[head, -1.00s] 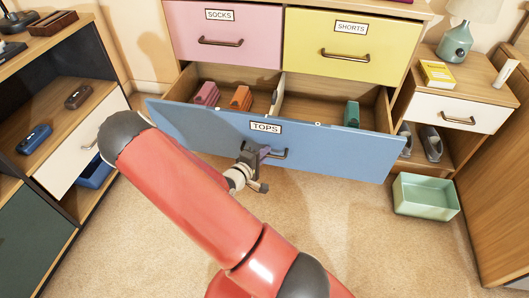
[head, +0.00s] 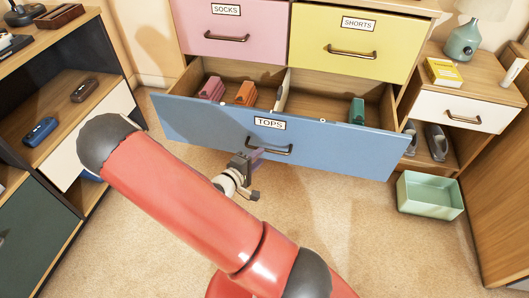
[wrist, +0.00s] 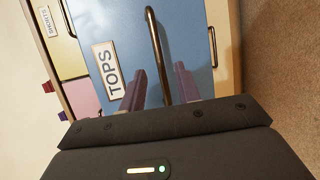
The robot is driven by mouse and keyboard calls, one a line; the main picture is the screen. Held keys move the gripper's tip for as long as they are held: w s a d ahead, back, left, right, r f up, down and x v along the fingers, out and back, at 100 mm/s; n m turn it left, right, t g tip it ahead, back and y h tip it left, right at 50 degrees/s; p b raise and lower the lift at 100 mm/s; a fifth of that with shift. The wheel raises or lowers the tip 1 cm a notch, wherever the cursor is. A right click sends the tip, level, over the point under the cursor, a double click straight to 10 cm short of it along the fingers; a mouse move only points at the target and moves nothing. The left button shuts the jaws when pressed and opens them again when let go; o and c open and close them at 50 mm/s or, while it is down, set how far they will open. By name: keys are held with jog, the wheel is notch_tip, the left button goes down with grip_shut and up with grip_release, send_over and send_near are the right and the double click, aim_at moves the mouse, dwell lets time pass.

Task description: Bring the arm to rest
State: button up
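My gripper (head: 257,155) is in front of the blue drawer labelled TOPS (head: 340,145), just left of and below its dark handle (head: 270,148) in the head view. In the wrist view its two purplish fingers (wrist: 160,86) are spread apart with nothing held. The handle (wrist: 156,45) shows beyond and between them there, and the gripper looks drawn back from it. The drawer is pulled out. My red arm reaches across the lower middle of the head view.
The open drawer holds folded pink (head: 212,89), orange (head: 246,93) and green (head: 357,111) items. A dark shelf unit (head: 50,160) stands at left, a nightstand (head: 462,110) at right. A green bin (head: 430,196) is on the carpet. The floor before the drawer is clear.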

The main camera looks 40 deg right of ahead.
jog(key=shift+v, duration=0.95)
jog(key=shift+w, duration=0.1)
jog(key=w+a+r+m+t+y, duration=0.2)
jog(key=w+a+m+y, duration=0.1)
jog(key=w+a+y, duration=0.45)
jog(key=s+a+r+y, duration=0.3)
jog(key=a+r+y, duration=0.5)
jog(key=a+r, duration=0.3)
jog(key=s+r+y, duration=0.2)
jog(key=s+r, duration=0.6)
jog(key=r, duration=0.1)
jog(key=s+d+r+h, duration=0.1)
jog(key=s+r, duration=0.1)
jog(key=s, duration=0.4)
jog(key=s+d+r+m+g+h, duration=0.1)
jog(key=s+d+r, duration=0.1)
jog(key=s, duration=0.4)
jog(key=shift+s+r, duration=0.4)
jog(key=shift+r, duration=0.1)
